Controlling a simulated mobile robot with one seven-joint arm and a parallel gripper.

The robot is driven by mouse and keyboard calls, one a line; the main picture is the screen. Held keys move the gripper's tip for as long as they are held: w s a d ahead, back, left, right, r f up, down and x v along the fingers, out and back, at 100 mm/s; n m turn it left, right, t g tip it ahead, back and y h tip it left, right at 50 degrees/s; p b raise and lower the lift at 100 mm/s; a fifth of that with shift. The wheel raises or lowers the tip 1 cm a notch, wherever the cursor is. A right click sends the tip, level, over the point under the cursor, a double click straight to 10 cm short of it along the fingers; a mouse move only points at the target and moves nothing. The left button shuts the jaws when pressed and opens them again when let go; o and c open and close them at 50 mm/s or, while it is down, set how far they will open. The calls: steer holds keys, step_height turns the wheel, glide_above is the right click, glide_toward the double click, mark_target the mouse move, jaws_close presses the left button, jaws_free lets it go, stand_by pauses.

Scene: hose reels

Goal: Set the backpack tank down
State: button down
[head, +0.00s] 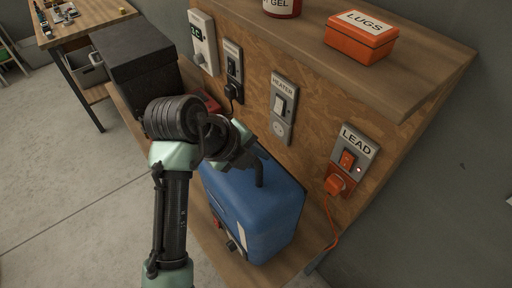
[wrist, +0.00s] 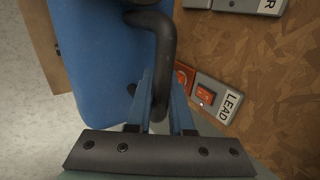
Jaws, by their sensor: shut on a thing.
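The backpack tank (head: 252,210) is a blue box with a dark curved handle on top, at the lower middle of the head view. My gripper (head: 248,160) is above it, shut on the handle, and hides part of the tank's top. In the wrist view the blue tank (wrist: 103,50) fills the upper left, and the black handle (wrist: 163,40) runs down between the fingers of my gripper (wrist: 162,92). The tank looks upright over the lower wooden bench (head: 270,272). I cannot tell whether its base touches the wood.
A wooden panel behind the tank carries several switches and sockets; the LEAD switch (head: 347,160) has an orange plug and cord at right. A black box (head: 135,60) stands left on the bench. An orange LUGS box (head: 361,38) sits on the upper shelf. Floor at left is clear.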

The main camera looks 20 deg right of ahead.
steer(key=c, duration=1.1)
jaws_free()
steer(key=shift+a+f, duration=0.1)
steer(key=shift+f, duration=0.05)
steer(key=o, duration=0.3)
steer(key=b+v, duration=0.3)
steer(key=v, duration=0.9)
steer(key=w+d+r+n+t+h, duration=0.1)
steer(key=w+d+r+n+t, duration=0.2)
steer(key=r+n+t, duration=0.4)
steer(key=w+d+r+n+t+h, duration=0.1)
steer(key=w+d+r+n+t, duration=0.25)
steer(key=r+n, duration=0.4)
steer(key=s+a+r+n+t+y, duration=0.4)
steer(key=s+a+r+n+t, duration=0.1)
steer(key=r, duration=0.5)
steer(key=s+a+r+n+t+y, duration=0.4)
steer(key=s+r+n+t, duration=0.3)
steer(key=n, duration=0.5)
step_height(320, 180, up, 3)
steer(key=shift+s+a+r+t, duration=0.1)
steer(key=shift+s+a+t, duration=0.25)
steer(key=shift+a+t, duration=0.6)
